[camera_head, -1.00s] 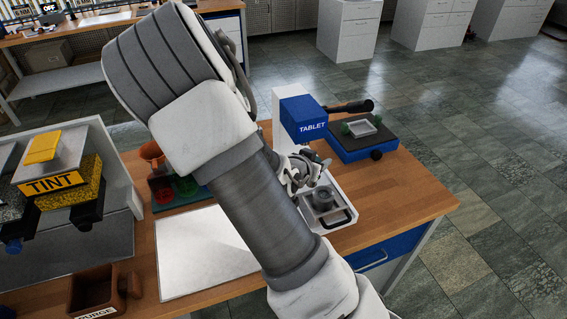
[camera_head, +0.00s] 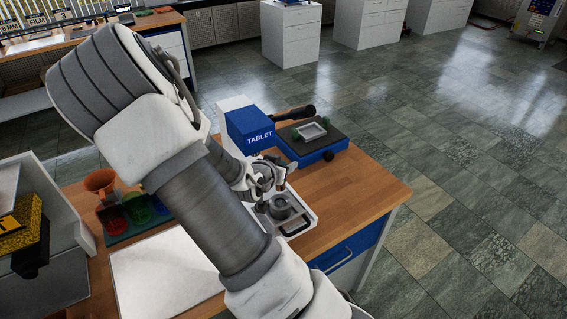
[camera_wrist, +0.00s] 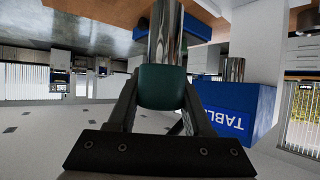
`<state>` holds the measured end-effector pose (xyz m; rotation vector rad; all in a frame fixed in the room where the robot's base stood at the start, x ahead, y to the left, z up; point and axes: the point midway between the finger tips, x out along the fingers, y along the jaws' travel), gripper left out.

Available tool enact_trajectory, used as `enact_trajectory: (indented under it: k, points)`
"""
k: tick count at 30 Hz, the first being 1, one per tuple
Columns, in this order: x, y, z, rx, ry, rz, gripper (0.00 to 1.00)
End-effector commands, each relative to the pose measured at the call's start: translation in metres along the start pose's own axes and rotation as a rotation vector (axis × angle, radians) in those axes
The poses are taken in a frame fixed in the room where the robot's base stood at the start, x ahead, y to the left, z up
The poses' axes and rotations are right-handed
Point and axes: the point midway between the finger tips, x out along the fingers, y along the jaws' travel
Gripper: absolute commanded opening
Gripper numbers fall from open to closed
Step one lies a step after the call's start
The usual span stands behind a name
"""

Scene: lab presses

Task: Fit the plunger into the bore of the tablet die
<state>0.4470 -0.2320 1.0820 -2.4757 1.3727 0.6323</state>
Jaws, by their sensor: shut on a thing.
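The plunger (camera_wrist: 164,85) has a dark green grip and a shiny steel rod (camera_wrist: 165,35). My gripper (camera_wrist: 162,92) is shut on the green grip, with one finger on each side. The rod points away from the gripper, and its far end runs out of the wrist view. In the head view my gripper (camera_head: 270,178) is beside the blue TABLET press head (camera_head: 249,130), just above and behind the tablet die (camera_head: 281,208). The die is a grey round piece in a white tray (camera_head: 306,220). I cannot see the bore clearly or tell whether the rod touches it.
A blue and black unit (camera_head: 318,150) with a small tray stands behind the die. A white panel (camera_head: 165,270) and a green rack with coloured cups (camera_head: 140,212) lie to the left. Bare wooden bench (camera_head: 355,190) is free on the right.

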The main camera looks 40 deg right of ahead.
Motion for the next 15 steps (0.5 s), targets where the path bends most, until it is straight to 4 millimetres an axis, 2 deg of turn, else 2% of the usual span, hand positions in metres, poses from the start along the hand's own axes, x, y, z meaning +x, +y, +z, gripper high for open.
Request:
enact_trajectory:
  k: [9, 15]
  points:
    - [0.016, 0.000, 0.029, 0.001, 0.001, 0.000, 0.00]
    - [0.023, 0.000, 0.042, 0.001, 0.000, -0.001, 0.00]
